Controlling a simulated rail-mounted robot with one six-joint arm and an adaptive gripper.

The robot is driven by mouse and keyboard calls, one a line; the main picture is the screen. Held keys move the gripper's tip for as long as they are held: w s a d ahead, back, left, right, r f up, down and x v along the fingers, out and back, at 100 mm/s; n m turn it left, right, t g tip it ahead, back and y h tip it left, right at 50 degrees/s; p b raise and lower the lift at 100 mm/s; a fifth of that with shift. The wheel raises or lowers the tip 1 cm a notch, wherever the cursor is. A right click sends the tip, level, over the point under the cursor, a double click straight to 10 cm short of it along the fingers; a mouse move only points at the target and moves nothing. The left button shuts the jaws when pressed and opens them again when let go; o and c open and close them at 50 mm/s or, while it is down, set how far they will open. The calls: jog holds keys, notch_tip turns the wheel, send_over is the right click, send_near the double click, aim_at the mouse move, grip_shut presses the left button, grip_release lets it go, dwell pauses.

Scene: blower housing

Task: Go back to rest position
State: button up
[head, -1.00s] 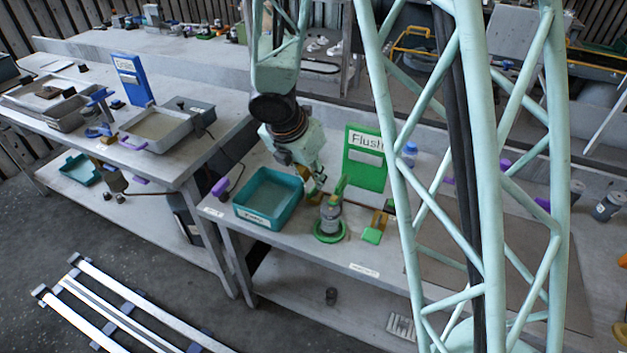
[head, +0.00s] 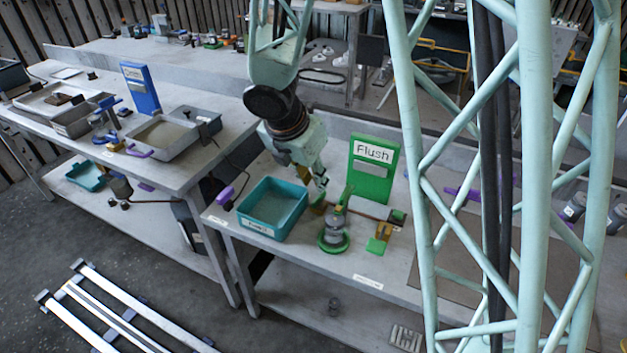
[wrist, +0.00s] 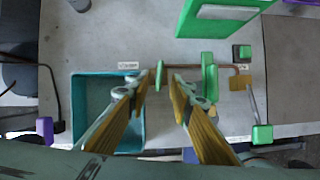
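My gripper (head: 318,192) hangs over the bench of the Flush station, between the teal tray and the grey-and-green fixture. The grey fixture on a green round base (head: 333,246) stands to the right. Whether my fingertips touch anything is hard to tell.
A green Flush sign (head: 374,168) stands behind the fixture. A thin brown rod (wrist: 185,66) with green discs crosses near the fingers. A left bench carries a blue sign (head: 141,90) and a grey tray (head: 163,137). White rails (head: 110,310) lie on the floor.

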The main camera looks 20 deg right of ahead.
jog(key=shift+r, duration=0.1)
jog(key=shift+s+d+r, duration=0.2)
jog(key=shift+r, duration=0.2)
jog(key=s+d+r+m, duration=0.2)
jog(key=s+r+m, duration=0.4)
jog(key=s+r, duration=0.15)
jog(key=s+d+r+m, duration=0.3)
jog(key=s+r+m, duration=0.4)
jog(key=r, duration=0.2)
jog(key=s+a+r+m+y, duration=0.1)
jog(key=s+r+m, duration=0.3)
jog(key=s, duration=0.6)
jog(key=s+a+r+m+t+y, duration=0.1)
jog(key=s+a+r+m, duration=0.3)
jog(key=s+m, duration=0.4)
jog(key=shift+s+a+y, duration=0.35)
jog(key=shift+s+y, duration=0.45)
jog(key=shift+s, duration=0.2)
